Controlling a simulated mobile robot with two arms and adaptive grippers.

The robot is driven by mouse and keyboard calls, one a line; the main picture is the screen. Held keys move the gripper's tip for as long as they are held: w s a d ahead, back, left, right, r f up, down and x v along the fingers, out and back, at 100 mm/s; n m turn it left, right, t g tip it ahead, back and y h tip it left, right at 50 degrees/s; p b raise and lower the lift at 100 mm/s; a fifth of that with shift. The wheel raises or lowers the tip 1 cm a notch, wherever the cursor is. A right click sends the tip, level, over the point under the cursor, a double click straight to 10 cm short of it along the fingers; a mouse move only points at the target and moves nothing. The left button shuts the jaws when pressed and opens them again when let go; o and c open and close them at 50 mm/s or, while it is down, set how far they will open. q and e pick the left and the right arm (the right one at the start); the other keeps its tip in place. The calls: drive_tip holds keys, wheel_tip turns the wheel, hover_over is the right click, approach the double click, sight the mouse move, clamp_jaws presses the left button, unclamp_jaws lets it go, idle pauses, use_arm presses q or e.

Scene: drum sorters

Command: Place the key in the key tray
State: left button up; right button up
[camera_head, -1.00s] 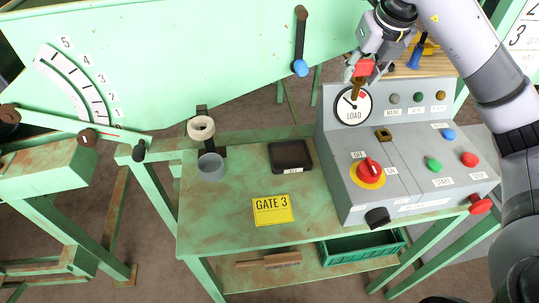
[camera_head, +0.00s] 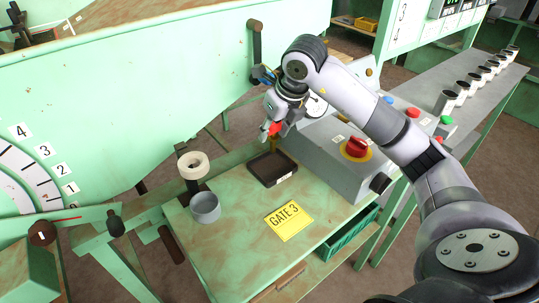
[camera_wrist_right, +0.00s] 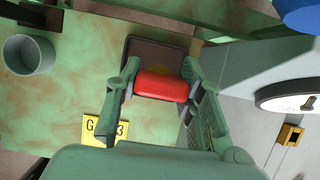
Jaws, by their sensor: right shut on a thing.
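The key has a red grip (camera_head: 275,129) and a brass-coloured shank. My right gripper (camera_head: 273,128) is shut on the red grip, and the shank points down. The dark, shallow key tray (camera_head: 270,172) lies on the green bench just below the key. In the right wrist view the red grip (camera_wrist_right: 162,86) sits between the two fingers, with the tray (camera_wrist_right: 150,50) behind and beneath it. The key appears above the tray's far part; I cannot tell the exact gap. The tray looks empty. My left gripper is not in view.
A grey cup (camera_head: 205,207) and a cream ring on a post (camera_head: 193,165) stand left of the tray. The yellow GATE 3 sign (camera_head: 289,220) lies in front. The grey control box (camera_head: 335,160) with a red knob (camera_head: 357,147) stands close on the right.

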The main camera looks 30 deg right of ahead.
sight(274, 146)
wheel_tip(274, 146, down, 2)
wheel_tip(274, 146, down, 4)
drive_tip(key=shift+a+p, duration=0.1)
drive_tip(key=shift+p, duration=0.25)
drive_tip(key=shift+f, duration=0.2)
drive_tip(key=o, duration=1.2)
